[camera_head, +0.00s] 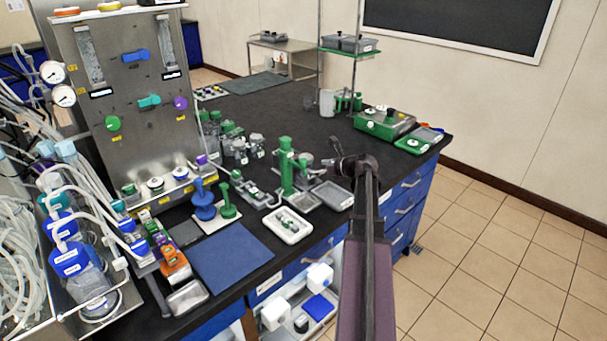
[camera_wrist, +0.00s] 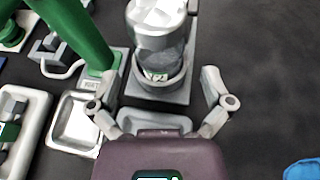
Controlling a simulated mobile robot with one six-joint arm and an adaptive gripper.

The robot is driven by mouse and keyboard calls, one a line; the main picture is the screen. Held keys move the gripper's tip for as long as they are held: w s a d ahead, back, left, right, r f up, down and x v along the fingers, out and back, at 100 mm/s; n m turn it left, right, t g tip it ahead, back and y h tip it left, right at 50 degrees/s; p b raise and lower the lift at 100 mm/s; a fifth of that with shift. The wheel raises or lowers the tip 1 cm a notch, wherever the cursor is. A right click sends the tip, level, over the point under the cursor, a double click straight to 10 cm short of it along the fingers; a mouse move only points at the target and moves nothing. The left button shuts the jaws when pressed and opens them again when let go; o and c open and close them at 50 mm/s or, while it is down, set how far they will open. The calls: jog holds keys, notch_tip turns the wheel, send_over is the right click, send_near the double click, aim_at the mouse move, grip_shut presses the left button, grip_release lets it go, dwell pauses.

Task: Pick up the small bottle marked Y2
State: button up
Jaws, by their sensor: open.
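I cannot make out a Y2 mark on any bottle; the labels are too small or blurred.
A green stand (camera_head: 287,165) and a grey tray (camera_head: 333,195) are close to my gripper. A white tray (camera_head: 288,226) and a blue mat (camera_head: 233,258) lie further left. Green-based equipment (camera_head: 384,124) stands at the right. The rear of the black bench is largely clear.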

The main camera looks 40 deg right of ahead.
aim_at(312, 169)
jog(key=b+x, duration=0.2)
jog(key=x, duration=0.2)
jog(key=shift+f, duration=0.25)
jog(key=shift+w+a+f, duration=0.15)
jog(key=shift+w+a, duration=0.05)
jog(key=shift+w, duration=0.25)
jog(key=shift+c, duration=0.2)
jog(key=c, duration=1.1)
